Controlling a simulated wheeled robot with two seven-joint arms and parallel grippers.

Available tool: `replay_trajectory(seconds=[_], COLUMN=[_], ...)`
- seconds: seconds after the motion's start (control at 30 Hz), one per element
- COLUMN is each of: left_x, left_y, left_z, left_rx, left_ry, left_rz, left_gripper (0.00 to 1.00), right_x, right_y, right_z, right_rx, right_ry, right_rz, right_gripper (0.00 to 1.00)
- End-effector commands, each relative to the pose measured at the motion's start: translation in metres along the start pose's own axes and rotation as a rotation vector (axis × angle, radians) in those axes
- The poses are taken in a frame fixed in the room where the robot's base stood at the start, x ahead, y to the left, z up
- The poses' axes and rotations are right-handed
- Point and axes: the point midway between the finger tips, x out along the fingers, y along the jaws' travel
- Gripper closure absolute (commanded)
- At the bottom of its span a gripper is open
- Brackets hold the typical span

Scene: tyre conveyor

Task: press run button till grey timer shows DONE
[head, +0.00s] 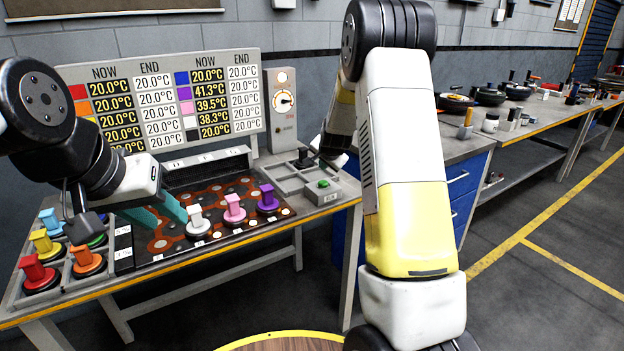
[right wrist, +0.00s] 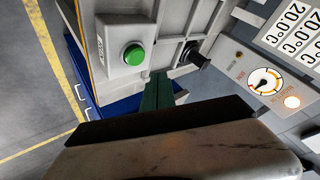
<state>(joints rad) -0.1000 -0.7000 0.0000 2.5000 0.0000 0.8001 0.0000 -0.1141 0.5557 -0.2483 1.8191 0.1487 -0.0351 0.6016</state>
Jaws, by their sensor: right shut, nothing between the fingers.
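The green run button (head: 323,184) sits on a small grey box at the right end of the bench; it also shows in the right wrist view (right wrist: 134,54). My right gripper (right wrist: 157,88) is shut and empty, its green fingertips close beside the button box, apart from the button face. In the head view my right arm mostly hides it. The grey timer (head: 283,102) is an upright panel with a round dial and a lit lamp; the dial also shows in the right wrist view (right wrist: 263,80). My left gripper (head: 163,214) is open over the hotplate.
A temperature board (head: 165,95) stands behind the hotplate (head: 210,205), which bears white, pink and purple handled pieces. A tray (head: 70,275) at left holds several coloured ones. A black knob (head: 304,158) stands in the grey compartments by the button. A cluttered bench (head: 540,112) runs back right.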

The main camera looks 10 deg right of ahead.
Motion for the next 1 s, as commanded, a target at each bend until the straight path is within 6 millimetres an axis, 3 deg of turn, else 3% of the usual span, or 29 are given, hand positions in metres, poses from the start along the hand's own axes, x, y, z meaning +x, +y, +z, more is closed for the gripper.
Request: replay_trajectory(seconds=[0.27,0.87,1.0], left_x=[0.000,0.000,0.000], left_y=[0.000,0.000,0.000], left_z=[0.000,0.000,0.000], left_rx=[0.000,0.000,0.000], left_ry=[0.000,0.000,0.000], left_rz=[0.000,0.000,0.000], left_gripper=[0.64,0.64,0.64], right_x=[-0.015,-0.015,-0.034], right_y=[-0.011,-0.011,-0.014], right_z=[-0.011,-0.011,-0.011], right_rx=[-0.001,-0.001,-0.015], right_ry=[0.000,0.000,-0.015], right_rz=[0.000,0.000,-0.008], right_gripper=[1.00,1.00,1.00])
